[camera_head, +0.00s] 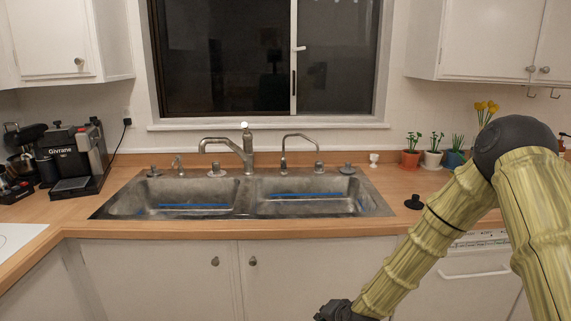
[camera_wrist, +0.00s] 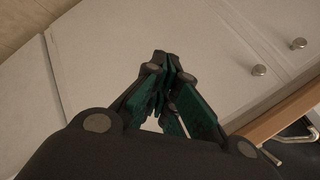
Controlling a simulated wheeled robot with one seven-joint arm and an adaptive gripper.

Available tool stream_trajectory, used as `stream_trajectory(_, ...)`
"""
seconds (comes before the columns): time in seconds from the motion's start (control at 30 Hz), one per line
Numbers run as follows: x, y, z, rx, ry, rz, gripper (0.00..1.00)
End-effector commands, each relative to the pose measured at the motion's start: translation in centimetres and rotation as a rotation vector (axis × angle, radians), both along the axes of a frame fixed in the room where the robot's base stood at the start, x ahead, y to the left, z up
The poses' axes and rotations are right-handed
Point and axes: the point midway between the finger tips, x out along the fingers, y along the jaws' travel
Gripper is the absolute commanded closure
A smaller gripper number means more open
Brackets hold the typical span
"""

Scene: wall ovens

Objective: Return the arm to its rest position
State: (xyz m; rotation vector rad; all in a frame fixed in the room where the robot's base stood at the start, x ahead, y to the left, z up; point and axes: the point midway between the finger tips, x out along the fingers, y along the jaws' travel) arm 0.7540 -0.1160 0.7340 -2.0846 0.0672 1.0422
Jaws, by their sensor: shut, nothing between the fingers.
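My arm, in a yellow-green bamboo-like skin, comes in from the right of the head view. It bends at a dark elbow and slopes down to the lower middle, in front of the cabinets below the counter. The gripper's own fingers are out of the head view, below its bottom edge. In the wrist view my gripper (camera_wrist: 164,62) shows dark links and green pads. Its fingertips meet and hold nothing. White cabinet doors (camera_wrist: 150,40) fill the view behind it, apart from the fingers as far as I can tell.
A wooden counter (camera_head: 80,212) holds a double sink (camera_head: 247,211) with faucets. A coffee machine (camera_head: 75,165) stands at left. Potted plants (camera_head: 410,158) and a black stopper (camera_head: 413,202) are at right. White cabinets (camera_head: 170,275) with round knobs lie below. A dishwasher (camera_head: 470,280) is behind my arm.

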Motion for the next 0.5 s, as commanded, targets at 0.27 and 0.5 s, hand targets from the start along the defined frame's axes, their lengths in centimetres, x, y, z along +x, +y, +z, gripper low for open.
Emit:
stream_trajectory(0.27,-18.1,-3.2,-12.1,-0.242,0.253,0.210,1.00)
stream_trajectory(0.5,-34.4,-7.7,-16.7,-0.421,0.473,0.426,1.00)
